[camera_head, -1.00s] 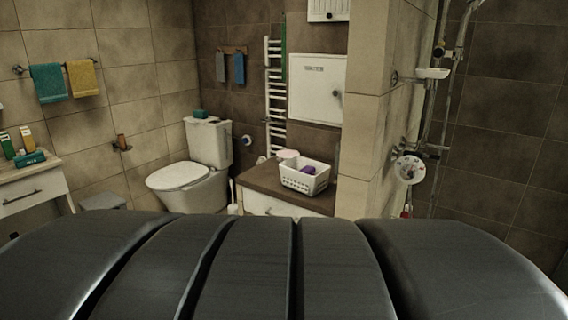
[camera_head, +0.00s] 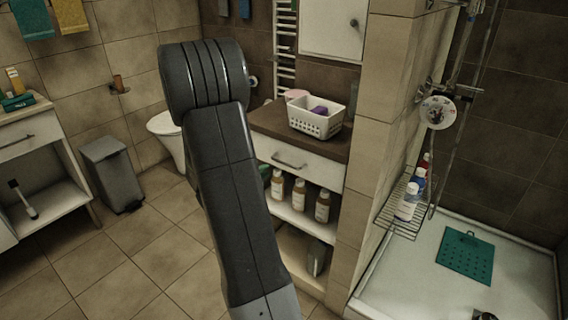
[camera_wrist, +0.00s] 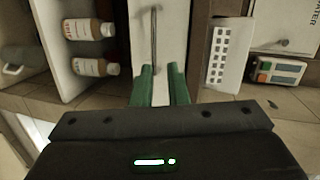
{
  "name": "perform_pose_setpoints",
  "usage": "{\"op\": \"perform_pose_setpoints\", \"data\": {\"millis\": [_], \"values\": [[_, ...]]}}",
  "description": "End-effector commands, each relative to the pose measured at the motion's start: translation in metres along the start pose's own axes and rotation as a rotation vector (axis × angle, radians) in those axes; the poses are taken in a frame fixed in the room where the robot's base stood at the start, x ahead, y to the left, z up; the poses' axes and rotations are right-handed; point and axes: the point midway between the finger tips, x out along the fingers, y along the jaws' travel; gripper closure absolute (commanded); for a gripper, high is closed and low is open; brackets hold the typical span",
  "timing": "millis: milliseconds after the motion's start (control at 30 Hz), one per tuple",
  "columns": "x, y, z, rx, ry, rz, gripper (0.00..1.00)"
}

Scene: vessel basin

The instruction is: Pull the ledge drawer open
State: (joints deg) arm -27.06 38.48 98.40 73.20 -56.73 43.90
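The ledge drawer (camera_head: 303,163) is a white front under the brown ledge top, with a grey bar handle (camera_head: 288,160). It looks shut. In the wrist view, turned sideways, the drawer front (camera_wrist: 173,35) fills the upper middle and the handle (camera_wrist: 154,38) runs up and down. My gripper (camera_wrist: 162,70) shows two green fingers with a gap between them. It is open and empty, and its tips point at the drawer front near the handle's lower end. I cannot tell whether they touch. In the head view my arm hides the gripper.
A white basket (camera_head: 316,122) with a purple item stands on the brown ledge top (camera_head: 268,120). Several bottles (camera_head: 299,192) stand on the open shelf below the drawer. A tiled pillar and shower tray (camera_head: 400,280) are to the right. A grey bin (camera_head: 112,174) and open floor are left.

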Motion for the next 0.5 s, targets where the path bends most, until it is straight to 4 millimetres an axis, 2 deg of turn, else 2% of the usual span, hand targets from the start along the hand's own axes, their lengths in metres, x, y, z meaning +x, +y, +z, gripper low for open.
{"op": "perform_pose_setpoints", "data": {"millis": [100, 267, 367, 500], "values": [[-0.003, 0.014, 0.004, 0.063, 0.087, -0.020, 0.86], [-0.002, 0.018, 0.004, 0.096, 0.133, -0.032, 0.86], [0.008, 0.018, 0.002, 0.097, 0.136, -0.031, 0.86], [0.033, 0.017, -0.002, 0.097, 0.136, -0.031, 0.86]]}}
